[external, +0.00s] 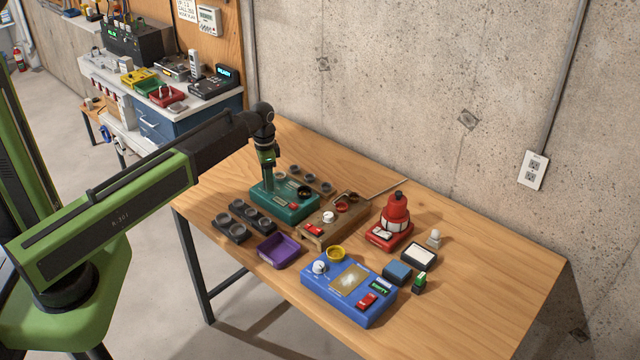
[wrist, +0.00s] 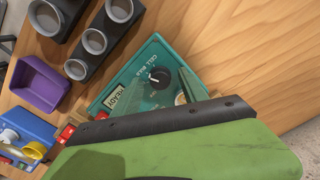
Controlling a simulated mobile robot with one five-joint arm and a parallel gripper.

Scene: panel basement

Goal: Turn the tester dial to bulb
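The tester is a green box (external: 292,206) on the wooden table. In the wrist view, its top (wrist: 152,58) carries a black dial (wrist: 159,77) with a white mark on its left part. The words CELL and BULB are printed beside the dial; I cannot tell for certain which one the mark points to. My gripper (external: 268,182) points down over the tester's left part. In the wrist view, my gripper (wrist: 160,92) has its fingers apart on either side of the dial. Contact with the dial cannot be made out.
A purple tray (external: 278,251) and dark cup holders (external: 230,228) stand near the tester. A blue device (external: 345,292) with an EMPTY display is in front. The table's right end is clear.

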